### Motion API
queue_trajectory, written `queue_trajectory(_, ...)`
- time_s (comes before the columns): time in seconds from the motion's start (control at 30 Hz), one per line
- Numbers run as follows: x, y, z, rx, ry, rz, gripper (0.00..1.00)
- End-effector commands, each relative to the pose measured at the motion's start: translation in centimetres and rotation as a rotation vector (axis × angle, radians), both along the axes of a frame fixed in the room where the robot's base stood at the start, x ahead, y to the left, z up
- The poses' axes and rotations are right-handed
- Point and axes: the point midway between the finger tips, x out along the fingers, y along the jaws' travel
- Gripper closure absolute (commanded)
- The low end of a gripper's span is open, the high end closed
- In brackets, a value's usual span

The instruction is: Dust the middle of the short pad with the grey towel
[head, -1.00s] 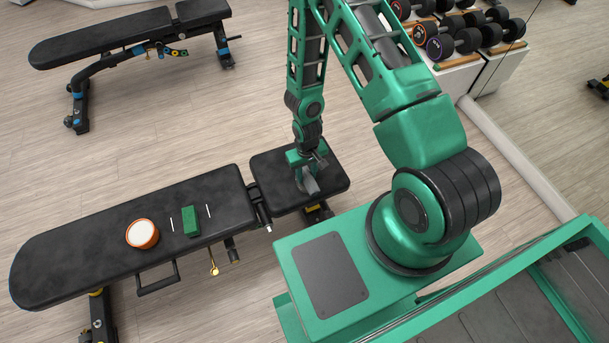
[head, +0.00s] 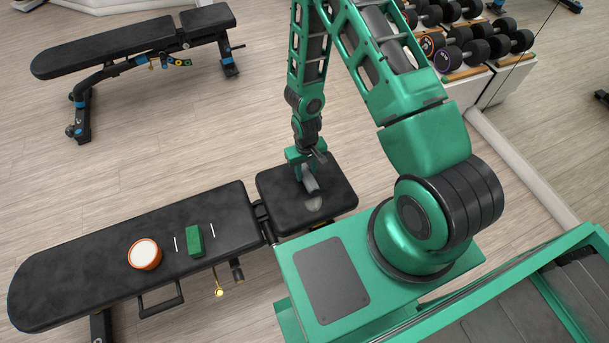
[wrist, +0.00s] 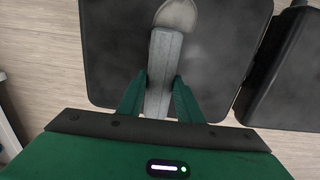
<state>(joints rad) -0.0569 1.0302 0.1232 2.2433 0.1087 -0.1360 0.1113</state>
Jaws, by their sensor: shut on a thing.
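My gripper (head: 303,168) is over the short pad (head: 338,185), the small black seat section at the right end of the near bench. It is shut on the grey towel (head: 310,185), which shows in the wrist view as a grey folded strip (wrist: 162,75) between the two green fingers (wrist: 160,92). The towel hangs down to the pad; I cannot tell for sure whether it presses on it. A pale, roundish dusty patch (head: 314,204) lies near the pad's middle, just in front of the towel.
The long pad (head: 80,255) carries an orange-rimmed round container (head: 145,254), a green block (head: 194,241) and two thin white marks either side of the block. Another bench (head: 110,48) stands at the back left. A dumbbell rack (head: 480,80) is at the back right.

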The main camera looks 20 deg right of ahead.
Motion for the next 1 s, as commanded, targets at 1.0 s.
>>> queue_trajectory(1.0,0.0,0.5,6.8,0.001,-0.002,0.006,1.0)
